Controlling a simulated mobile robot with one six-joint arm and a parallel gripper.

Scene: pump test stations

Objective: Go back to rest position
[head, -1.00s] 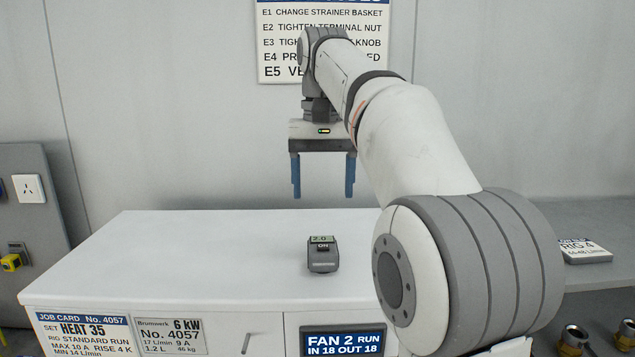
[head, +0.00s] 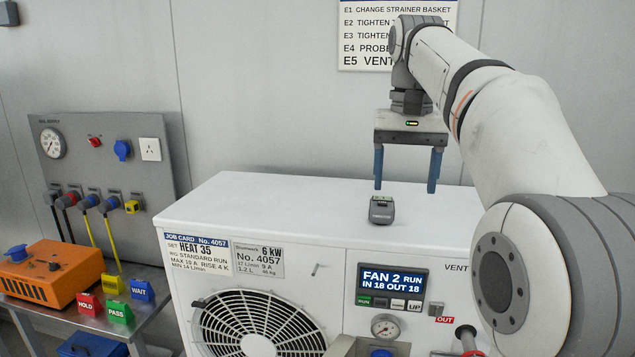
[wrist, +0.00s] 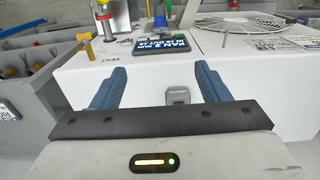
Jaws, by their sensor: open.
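My gripper (head: 407,170) is open and empty, with two blue fingers pointing down above the white pump unit's top (head: 290,205). A small grey clamp-like meter (head: 382,210) lies on that top, below and slightly left of the fingers in the head view. In the wrist view the grey meter (wrist: 178,96) shows between and beyond the fingers, apart from them. The unit's display (head: 391,282) reads FAN 2 RUN, IN 18 OUT 18.
A grey supply panel (head: 105,160) with a gauge and cables stands at the left. An orange box (head: 45,275) and several coloured blocks (head: 118,309) sit on a side table. A fault-code sign (head: 365,40) hangs on the wall behind my arm.

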